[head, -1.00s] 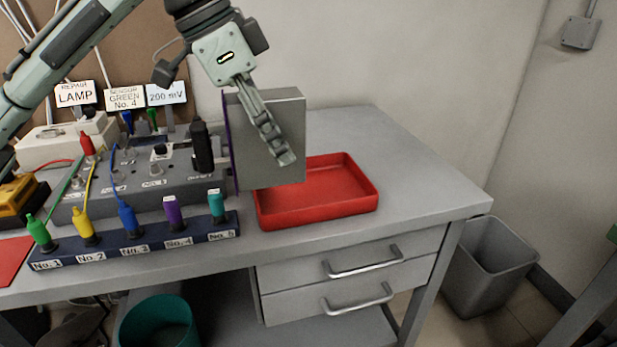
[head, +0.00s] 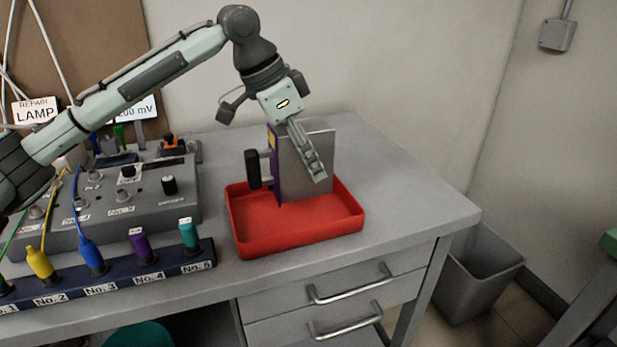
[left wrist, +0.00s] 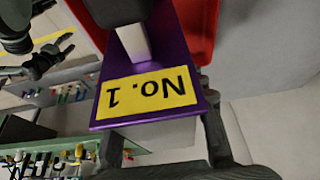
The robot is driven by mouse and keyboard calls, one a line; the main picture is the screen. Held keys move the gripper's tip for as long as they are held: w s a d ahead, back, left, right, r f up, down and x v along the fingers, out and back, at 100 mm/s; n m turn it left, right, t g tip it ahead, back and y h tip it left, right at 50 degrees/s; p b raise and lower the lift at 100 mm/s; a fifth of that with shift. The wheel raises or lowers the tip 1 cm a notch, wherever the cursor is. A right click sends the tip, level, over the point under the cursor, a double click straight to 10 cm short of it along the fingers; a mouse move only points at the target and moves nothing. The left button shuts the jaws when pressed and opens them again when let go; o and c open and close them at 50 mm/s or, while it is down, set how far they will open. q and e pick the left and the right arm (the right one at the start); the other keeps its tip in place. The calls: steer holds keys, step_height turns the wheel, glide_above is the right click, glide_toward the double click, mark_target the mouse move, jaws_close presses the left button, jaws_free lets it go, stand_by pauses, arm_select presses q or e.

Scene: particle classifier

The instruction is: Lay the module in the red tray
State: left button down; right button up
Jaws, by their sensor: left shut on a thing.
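The module (head: 305,165) is a grey box with a purple front panel and a black handle (head: 252,170). Its yellow "No. 1" label (left wrist: 148,92) shows in the left wrist view. My left gripper (head: 312,165) is shut on the module and holds it upright over the back part of the red tray (head: 300,238). The front panel faces left. Whether the module's lower edge touches the tray floor I cannot tell. The tray's front floor is bare. It also shows at the top of the left wrist view (left wrist: 202,25). My right gripper is not in the head view.
A grey instrument panel (head: 140,205) and a dark strip with coloured plugs (head: 115,283) stand left of the tray. The bench top (head: 410,205) right of the tray is clear. A wall rises behind, and a grey bin (head: 478,275) stands off the right end.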

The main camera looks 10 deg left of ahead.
mark_target(283, 130)
arm_select(q)
step_height(283, 130, down, 4)
steer(key=shift+r, duration=0.2)
steer(key=shift+f, duration=0.2)
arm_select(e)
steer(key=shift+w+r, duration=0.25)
arm_select(q)
steer(key=shift+f, duration=0.1)
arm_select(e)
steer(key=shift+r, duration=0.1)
arm_select(q)
steer(key=c, duration=0.9)
jaws_free()
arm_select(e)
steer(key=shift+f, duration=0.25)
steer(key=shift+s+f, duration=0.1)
arm_select(q)
steer(key=shift+a+r, duration=0.1)
steer(key=shift+r, duration=0.3)
steer(key=v, duration=1)
steer(key=shift+s+r, duration=0.1)
steer(key=shift+r, duration=0.15)
steer(key=shift+a+r, duration=0.2)
steer(key=shift+r, duration=0.05)
steer(key=shift+s+r, duration=0.1)
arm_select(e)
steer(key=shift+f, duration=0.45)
